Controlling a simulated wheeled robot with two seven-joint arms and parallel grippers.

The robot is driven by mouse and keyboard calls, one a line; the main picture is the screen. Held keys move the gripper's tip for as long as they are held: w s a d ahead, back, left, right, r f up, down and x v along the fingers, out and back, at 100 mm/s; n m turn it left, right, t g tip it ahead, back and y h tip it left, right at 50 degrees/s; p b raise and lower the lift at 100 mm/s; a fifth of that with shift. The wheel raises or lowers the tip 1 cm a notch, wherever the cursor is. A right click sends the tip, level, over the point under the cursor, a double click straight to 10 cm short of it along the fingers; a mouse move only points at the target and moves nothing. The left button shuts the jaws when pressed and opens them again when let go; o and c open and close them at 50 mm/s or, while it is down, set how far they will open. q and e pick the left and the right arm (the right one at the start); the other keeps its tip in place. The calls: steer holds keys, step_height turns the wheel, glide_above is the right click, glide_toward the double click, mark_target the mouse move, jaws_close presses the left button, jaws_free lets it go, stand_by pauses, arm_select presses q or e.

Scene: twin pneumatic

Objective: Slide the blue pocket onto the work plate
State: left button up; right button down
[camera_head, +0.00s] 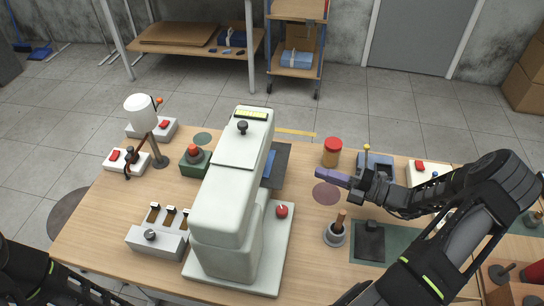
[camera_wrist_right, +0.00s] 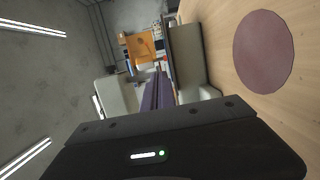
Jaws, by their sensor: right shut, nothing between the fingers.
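The blue pocket (camera_head: 268,164) shows as a narrow blue strip at the right side of the white machine (camera_head: 228,190), which hides most of it. It appears over a dark grey plate (camera_head: 282,163), likely the work plate. I cannot tell how far onto the plate it lies. My right gripper (camera_head: 322,173) is to the right of the pocket, apart from it, with its purple fingers shut and empty, pointing left towards the machine. The shut fingers (camera_wrist_right: 158,92) also show in the right wrist view. My left gripper is out of view.
A red-lidded jar (camera_head: 332,151) stands just behind my right gripper. A mauve disc (camera_head: 326,194) lies on the table below it. A grey pot with a wooden handle (camera_head: 337,233) is nearer. A red knob (camera_head: 282,211) sits on the machine's base.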

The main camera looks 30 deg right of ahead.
mark_target(272, 160)
steer(key=b+x, duration=0.5)
steer(key=x, duration=1)
steer(key=shift+w+f, duration=0.1)
steer(key=shift+f, duration=0.05)
steer(key=shift+w+a, duration=0.35)
steer(key=shift+w, duration=0.05)
